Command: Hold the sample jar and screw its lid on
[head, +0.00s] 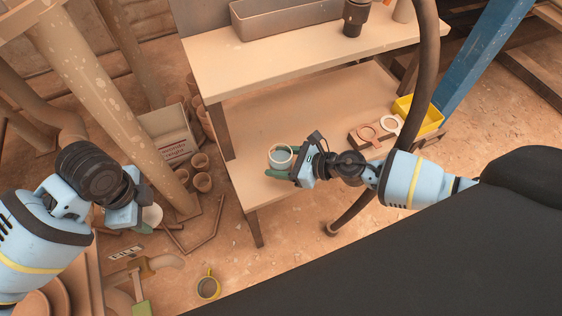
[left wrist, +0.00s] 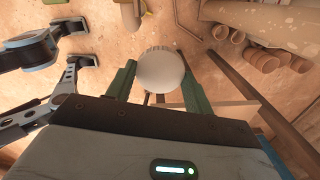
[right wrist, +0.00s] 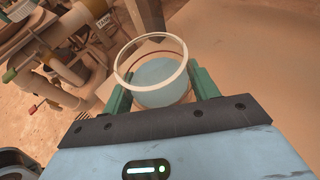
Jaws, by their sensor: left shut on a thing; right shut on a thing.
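The sample jar (head: 281,155) is an open, clear jar with a pale rim and blue-grey contents. My right gripper (head: 280,168) is shut on it and holds it upright at the left edge of the lower shelf. In the right wrist view the jar (right wrist: 155,84) sits between the green fingers, with its mouth uncovered. The lid (left wrist: 160,71) is a round white disc between the green fingers of my left gripper (left wrist: 159,85), which is shut on it. In the head view the lid (head: 152,215) is partly hidden by the gripper, far left of the jar.
The lower shelf (head: 300,110) is mostly bare. A holder with rings (head: 367,132) and a yellow bin (head: 419,114) are at its right. A dark hose (head: 428,60) curves down past the bench. Pipes (head: 105,90) and clay pots (head: 202,171) stand between my grippers.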

